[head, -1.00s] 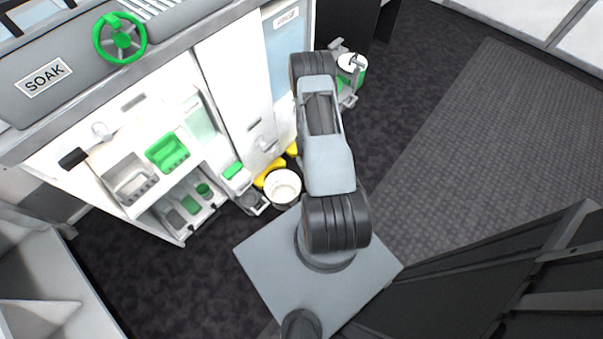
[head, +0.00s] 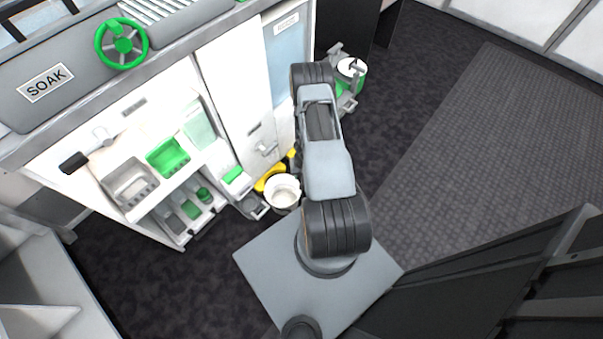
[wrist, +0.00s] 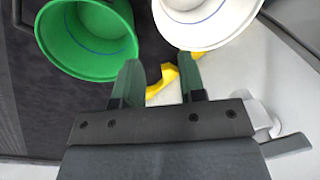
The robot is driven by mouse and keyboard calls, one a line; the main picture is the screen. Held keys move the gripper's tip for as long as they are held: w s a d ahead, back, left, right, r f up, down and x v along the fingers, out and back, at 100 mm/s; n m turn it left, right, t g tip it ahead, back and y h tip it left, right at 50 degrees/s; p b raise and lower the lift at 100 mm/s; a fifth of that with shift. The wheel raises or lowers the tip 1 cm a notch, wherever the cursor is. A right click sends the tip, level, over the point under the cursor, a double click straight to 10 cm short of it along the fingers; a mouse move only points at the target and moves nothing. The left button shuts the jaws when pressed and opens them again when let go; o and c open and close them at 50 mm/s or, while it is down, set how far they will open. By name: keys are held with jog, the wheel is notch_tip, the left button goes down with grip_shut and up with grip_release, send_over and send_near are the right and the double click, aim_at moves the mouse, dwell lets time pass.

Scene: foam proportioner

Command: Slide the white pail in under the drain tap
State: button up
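The white pail (head: 282,191) stands on the floor in front of the white cabinet, beside a yellow piece, left of my arm. In the wrist view the white pail (wrist: 204,18) is at the top right, partly cut off. My gripper (wrist: 160,84) is open and empty; its two fingers are apart, short of the pail, with floor and a yellow piece beyond them. In the head view my arm hides the gripper. A small grey fitting (head: 266,149) on the cabinet front may be the drain tap; I cannot tell for sure.
A green pail (wrist: 85,40) is left of my fingers in the wrist view. A yellow piece (head: 270,178) lies behind the white pail. A grey fixture (head: 253,207) is at its left. A green container with a white top (head: 350,75) stands beyond my arm. Floor at right is open.

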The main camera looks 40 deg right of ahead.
jog(key=f+b, duration=0.3)
jog(key=f, duration=0.1)
jog(key=f+b, duration=0.3)
jog(key=f, duration=0.2)
jog(key=a+f+b, duration=0.1)
jog(key=f+b, duration=0.2)
jog(key=f, duration=0.1)
jog(key=shift+w+f, duration=0.3)
jog(key=shift+f, duration=0.05)
grip_shut()
